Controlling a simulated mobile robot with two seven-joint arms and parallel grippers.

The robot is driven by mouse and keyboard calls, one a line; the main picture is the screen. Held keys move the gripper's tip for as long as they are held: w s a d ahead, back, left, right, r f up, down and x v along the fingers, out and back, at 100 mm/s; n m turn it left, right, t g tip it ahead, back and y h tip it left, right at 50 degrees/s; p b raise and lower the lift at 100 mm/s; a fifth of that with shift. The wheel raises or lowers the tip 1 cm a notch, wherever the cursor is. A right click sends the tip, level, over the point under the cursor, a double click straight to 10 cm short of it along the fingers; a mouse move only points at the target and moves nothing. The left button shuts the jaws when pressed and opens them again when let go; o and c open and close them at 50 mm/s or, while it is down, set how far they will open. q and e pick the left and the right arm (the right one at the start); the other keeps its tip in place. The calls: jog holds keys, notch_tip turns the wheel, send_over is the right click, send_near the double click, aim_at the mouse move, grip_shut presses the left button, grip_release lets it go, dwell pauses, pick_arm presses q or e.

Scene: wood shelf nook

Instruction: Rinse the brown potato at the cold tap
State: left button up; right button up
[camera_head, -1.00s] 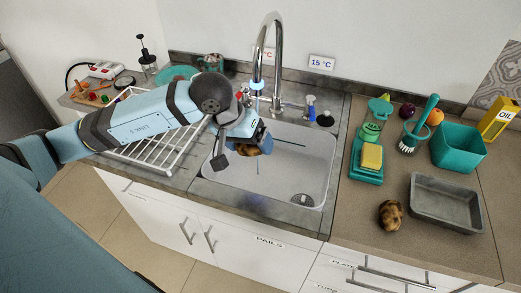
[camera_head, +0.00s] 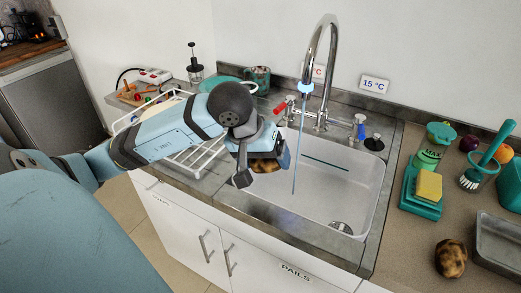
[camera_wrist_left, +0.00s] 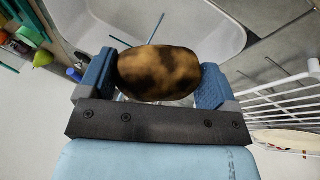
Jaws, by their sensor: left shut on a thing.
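My left gripper (camera_head: 264,160) is shut on a brown potato with dark patches (camera_head: 264,166), held over the left part of the sink (camera_head: 330,185). In the left wrist view the potato (camera_wrist_left: 158,72) sits crosswise between both fingers. The tall chrome tap (camera_head: 333,45) stands behind the sink. A thin blue stream (camera_head: 296,150) falls from its spout, right of the potato and apart from it. My right gripper is out of view.
A second brown potato (camera_head: 450,259) lies on the right counter by a metal tray (camera_head: 500,245). A sponge (camera_head: 428,185) on a green holder and a brush (camera_head: 490,160) stand there too. A white wire rack (camera_head: 195,160) is left of the sink.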

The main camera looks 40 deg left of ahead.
pick_arm(q)
jog(key=w+a+f, duration=0.2)
jog(key=w, duration=0.9)
jog(key=shift+f, duration=0.15)
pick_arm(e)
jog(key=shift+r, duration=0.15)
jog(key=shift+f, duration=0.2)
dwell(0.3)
pick_arm(q)
jog(key=shift+d+b, duration=0.1)
jog(key=shift+b, duration=0.2)
jog(key=shift+w+d, duration=0.15)
jog(key=shift+d, duration=0.3)
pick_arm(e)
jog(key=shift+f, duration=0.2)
pick_arm(q)
jog(key=shift+a, duration=0.15)
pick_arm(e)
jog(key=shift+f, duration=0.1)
pick_arm(q)
jog(key=shift+a+b, duration=0.5)
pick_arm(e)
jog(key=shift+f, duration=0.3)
